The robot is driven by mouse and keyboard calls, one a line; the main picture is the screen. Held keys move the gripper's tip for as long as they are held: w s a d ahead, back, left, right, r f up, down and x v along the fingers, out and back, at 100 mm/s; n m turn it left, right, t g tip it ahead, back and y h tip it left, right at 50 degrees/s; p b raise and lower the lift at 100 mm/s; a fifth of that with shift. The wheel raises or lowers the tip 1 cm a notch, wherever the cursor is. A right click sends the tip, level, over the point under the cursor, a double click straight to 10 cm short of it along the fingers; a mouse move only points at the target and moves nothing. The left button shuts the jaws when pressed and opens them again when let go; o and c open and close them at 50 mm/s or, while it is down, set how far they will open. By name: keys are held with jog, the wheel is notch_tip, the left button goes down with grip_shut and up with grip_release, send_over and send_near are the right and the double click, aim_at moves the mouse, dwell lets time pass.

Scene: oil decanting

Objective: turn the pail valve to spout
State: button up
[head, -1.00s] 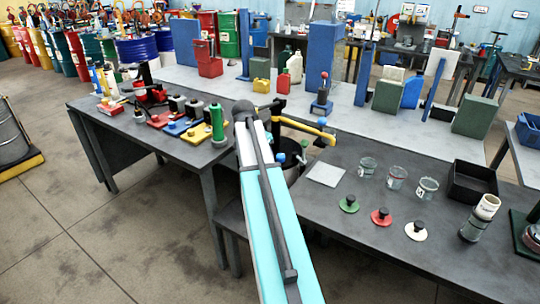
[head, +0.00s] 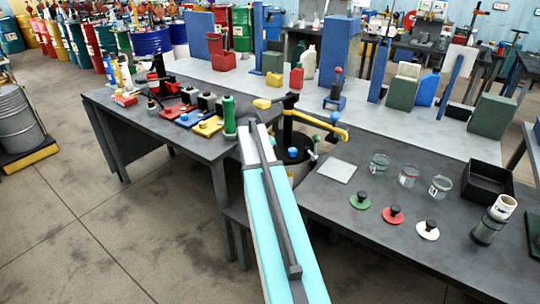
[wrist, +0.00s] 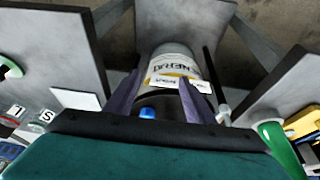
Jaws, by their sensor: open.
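The pail (head: 299,172) stands in the gap between two dark tables, partly hidden by my arm. A black pump post with a yellow bar (head: 318,120) rises from it. Blue knobs (head: 335,117) show on the pump and on the lid; which one is the valve I cannot tell. In the wrist view the pail (wrist: 176,62) is white with a printed label and lies beyond my gripper (wrist: 160,88). The two dark fingers are apart and nothing shows held between them. A blue knob (wrist: 148,113) appears between the fingers, low in that view. Finger contact cannot be told.
The right table (head: 350,220) holds a pale square plate (head: 336,170), several glass cups, coloured knobbed discs and a black tray (head: 487,182). A green bottle (head: 229,115) stands on the left table's near edge. The floor at left is open.

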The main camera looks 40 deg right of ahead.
jog(key=s+a+f+n+g+y, duration=0.15)
jog(key=s+a+f+n, duration=0.25)
jog(key=a+f, duration=0.95)
jog(key=s+a+f+n+g+y, duration=0.15)
jog(key=s+a+f+n, duration=0.3)
jog(key=a+f, duration=0.85)
jog(key=s+a+f+n+g, duration=0.1)
jog(key=s+a+f+n, duration=0.1)
jog(key=s+a+f, duration=0.2)
jog(key=s+a+f+n+g, duration=0.1)
jog(key=s+a+f, duration=0.3)
jog(key=s+f, duration=0.4)
jog(key=s+a+f+n+g+y, duration=0.1)
jog(key=s+a+f+n, duration=0.3)
jog(key=s, duration=0.9)
notch_tip(320, 180, down, 3)
jog(key=shift+a+f, duration=0.1)
jog(key=shift+a, duration=0.25)
jog(key=c, duration=0.5)
jog(key=shift+o, duration=0.2)
